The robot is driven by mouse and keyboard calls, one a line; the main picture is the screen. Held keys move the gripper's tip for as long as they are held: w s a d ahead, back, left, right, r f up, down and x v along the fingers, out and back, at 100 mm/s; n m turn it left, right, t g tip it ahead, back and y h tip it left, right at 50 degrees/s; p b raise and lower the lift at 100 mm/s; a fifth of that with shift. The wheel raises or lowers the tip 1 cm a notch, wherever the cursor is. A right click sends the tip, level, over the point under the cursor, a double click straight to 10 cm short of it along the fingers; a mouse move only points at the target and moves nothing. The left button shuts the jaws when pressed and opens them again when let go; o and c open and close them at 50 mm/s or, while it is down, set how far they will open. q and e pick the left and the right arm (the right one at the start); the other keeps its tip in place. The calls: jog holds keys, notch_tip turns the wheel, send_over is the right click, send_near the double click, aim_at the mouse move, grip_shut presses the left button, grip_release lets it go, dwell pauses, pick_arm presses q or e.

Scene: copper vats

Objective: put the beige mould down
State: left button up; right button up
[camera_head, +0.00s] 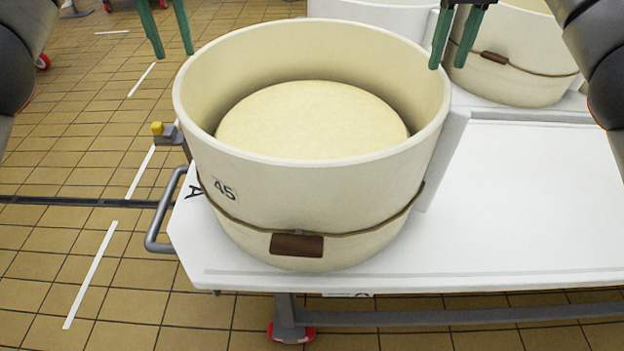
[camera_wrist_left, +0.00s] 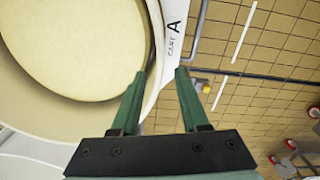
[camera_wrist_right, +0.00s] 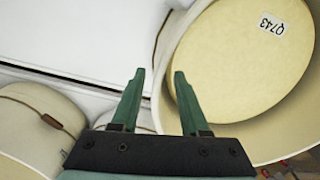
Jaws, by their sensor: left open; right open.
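The beige mould (camera_head: 320,185) is a wide round tub with a cord, a brown block and the number 45 on its front. It stands upright on the left end of the white cart (camera_head: 500,210) and looks to rest on its top. A pale cheese wheel (camera_head: 310,120) lies inside. My left gripper (camera_head: 175,54) is open, high at the mould's left rim, also seen in the left wrist view (camera_wrist_left: 158,72). My right gripper (camera_head: 447,67) is open at the right rim; the right wrist view (camera_wrist_right: 159,72) shows it too. I cannot tell whether any finger touches the rim.
Another beige mould (camera_head: 515,60) stands behind to the right. The cart top right of the front mould is clear. A grey handle (camera_head: 155,225) sticks out at the cart's left end, with a yellow-topped part (camera_head: 160,129) near it. Tiled floor with white lines lies to the left.

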jog(key=shift+r, duration=1.1)
